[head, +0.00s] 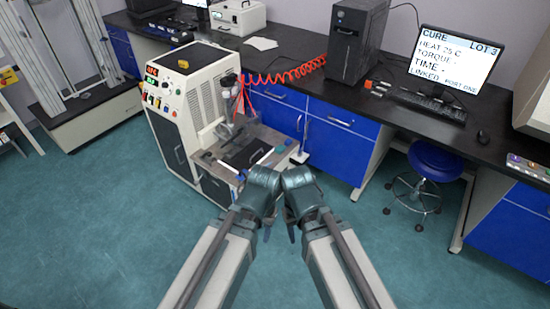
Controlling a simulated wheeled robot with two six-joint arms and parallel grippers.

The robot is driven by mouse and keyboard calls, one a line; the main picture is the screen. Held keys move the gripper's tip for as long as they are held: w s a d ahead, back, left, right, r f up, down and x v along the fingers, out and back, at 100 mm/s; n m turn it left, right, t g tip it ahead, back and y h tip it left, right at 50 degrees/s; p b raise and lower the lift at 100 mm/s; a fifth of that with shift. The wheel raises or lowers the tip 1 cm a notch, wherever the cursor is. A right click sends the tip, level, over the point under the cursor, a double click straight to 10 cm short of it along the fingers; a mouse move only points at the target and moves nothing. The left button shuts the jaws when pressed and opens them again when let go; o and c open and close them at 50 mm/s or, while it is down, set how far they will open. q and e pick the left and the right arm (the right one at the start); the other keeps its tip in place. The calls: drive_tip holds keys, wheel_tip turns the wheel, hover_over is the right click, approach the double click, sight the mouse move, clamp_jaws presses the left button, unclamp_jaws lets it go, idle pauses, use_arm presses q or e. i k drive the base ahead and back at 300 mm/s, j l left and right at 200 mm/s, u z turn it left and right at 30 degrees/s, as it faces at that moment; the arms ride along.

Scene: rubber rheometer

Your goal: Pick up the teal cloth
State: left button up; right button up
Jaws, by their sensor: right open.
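A small teal-green patch, which looks like the teal cloth (281,148), lies at the right end of the work shelf (262,132) on the front of the cream rheometer machine. It is too small to make out folds. My left gripper (267,234) and right gripper (291,233) hang side by side in front of the shelf, pointing down, nearer to me than the cloth. Both are apart from the cloth. The right one is open and seems empty. The left one's fingers are mostly hidden by its wrist, so its opening does not show.
The cream machine (175,100) stands left of centre; a dark plate (247,153) lies on its shelf. A coiled red hose (290,75) runs to the bench (285,60). A blue stool (435,160) stands at right. The teal floor (90,220) is clear at left.

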sight(280, 150)
drive_tip(key=i+l+u, duration=0.1)
drive_tip(key=i, duration=0.4)
drive_tip(key=i+l, duration=0.25)
drive_tip(key=i, duration=0.3)
drive_tip(key=i+l+u, duration=0.15)
drive_tip(key=i, duration=0.35)
drive_tip(key=i+l+u, duration=0.1)
drive_tip(key=i+l, duration=0.2)
drive_tip(key=i, duration=0.2)
